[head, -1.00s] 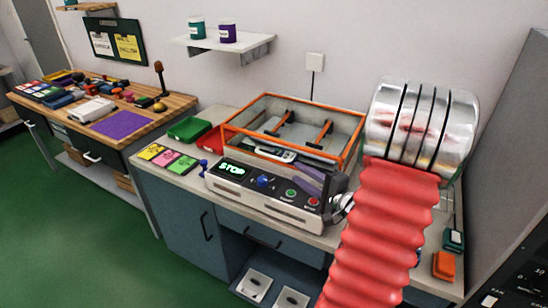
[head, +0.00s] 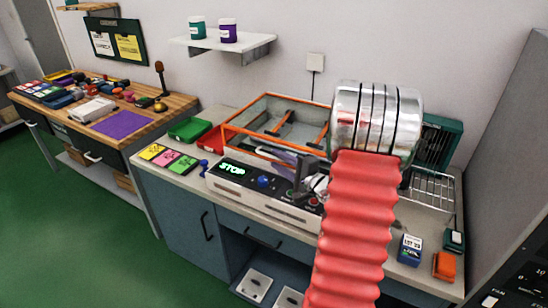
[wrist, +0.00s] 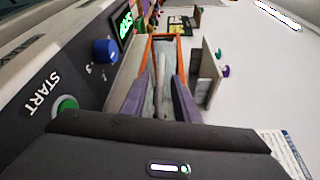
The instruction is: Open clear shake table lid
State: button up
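The shake table (head: 235,187) stands on the grey bench with its display reading STOP. Its clear lid with orange edges (head: 292,97) appears to lie shut over the tray. In the wrist view, an orange edge (wrist: 165,36) shows beyond my fingers. My gripper (head: 276,152) is at the front of the lid, above the control panel, with its purple fingers pointing left. The lid's front handle is hidden behind my gripper, and I cannot tell whether the fingers touch the lid.
The green START button (wrist: 66,104) and blue knob (wrist: 105,51) are close to my gripper. Green (head: 190,129) and red bins stand left of the table. A wire rack (head: 432,188), a blue device (head: 410,250) and an orange box (head: 446,266) are at right. A wall shelf (head: 222,44) hangs above.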

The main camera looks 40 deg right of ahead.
aim_at(274, 157)
jog(key=shift+w+f, duration=0.15)
jog(key=shift+w, duration=1.5)
jog(key=shift+d, duration=0.1)
jog(key=shift+c, duration=0.5)
grip_shut()
